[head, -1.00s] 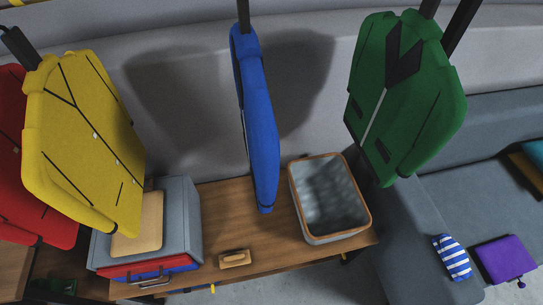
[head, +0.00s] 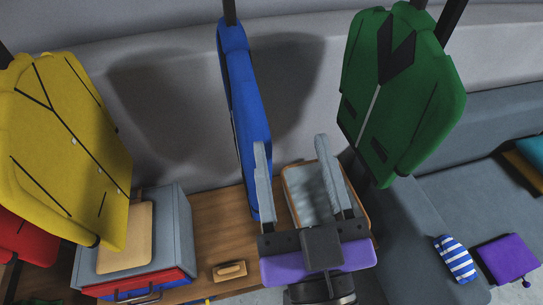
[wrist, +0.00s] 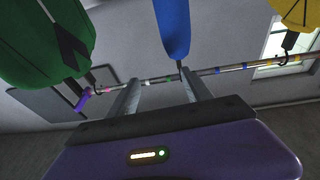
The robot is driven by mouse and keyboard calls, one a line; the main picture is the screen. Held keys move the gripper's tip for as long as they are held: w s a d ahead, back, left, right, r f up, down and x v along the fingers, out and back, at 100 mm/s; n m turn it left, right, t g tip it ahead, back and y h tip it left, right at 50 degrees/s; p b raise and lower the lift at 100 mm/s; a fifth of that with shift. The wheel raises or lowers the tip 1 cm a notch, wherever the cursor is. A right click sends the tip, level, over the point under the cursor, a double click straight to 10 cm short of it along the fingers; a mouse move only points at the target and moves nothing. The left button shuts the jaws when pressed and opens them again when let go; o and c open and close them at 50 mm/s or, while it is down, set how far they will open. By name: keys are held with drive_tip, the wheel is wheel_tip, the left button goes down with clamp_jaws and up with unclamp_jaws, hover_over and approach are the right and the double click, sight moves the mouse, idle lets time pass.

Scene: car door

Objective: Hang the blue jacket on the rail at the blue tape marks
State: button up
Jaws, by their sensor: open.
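The blue jacket (head: 245,110) hangs edge-on in the head view, between the yellow and green jackets. In the wrist view, which looks upside down, the blue jacket (wrist: 173,28) meets the rail (wrist: 245,67) near the middle. A blue tape mark (wrist: 217,70) shows on the rail, on the yellow jacket's side of the blue jacket. My gripper (head: 291,142) is open, with its fingers spread and nothing between them. In the head view its left finger overlaps the blue jacket's lower right edge; I cannot tell whether they touch. My fingers (wrist: 160,76) point toward the rail in the wrist view.
A yellow jacket (head: 70,145) hangs at left and a green jacket (head: 405,90) at right. Below are a wooden bench (head: 215,220), a grey box (head: 175,225) and a wood-rimmed bin (head: 297,192).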

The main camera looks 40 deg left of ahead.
sight(249, 112)
drive_tip(key=shift+w+a+f+n+g+h+p, duration=0.2)
drive_tip(key=shift+w+a+f+g, duration=0.45)
drive_tip(key=shift+a, duration=1.15)
drive_tip(key=shift+w+a+f+n+g+h+p, duration=0.15)
drive_tip(key=shift+w+a+g+p, duration=0.2)
drive_tip(key=shift+w+a, duration=1.05)
drive_tip(key=shift+w+a+f+n+g+h+p, duration=0.15)
drive_tip(key=shift+w+a+f+g, duration=0.35)
drive_tip(key=shift+a, duration=1.65)
drive_tip(key=shift+s+r, duration=0.1)
drive_tip(key=shift+c, duration=0.5)
clamp_jaws()
drive_tip(key=shift+r+p, duration=0.4)
drive_tip(key=shift+r+y, duration=0.1)
drive_tip(key=shift+y, duration=0.2)
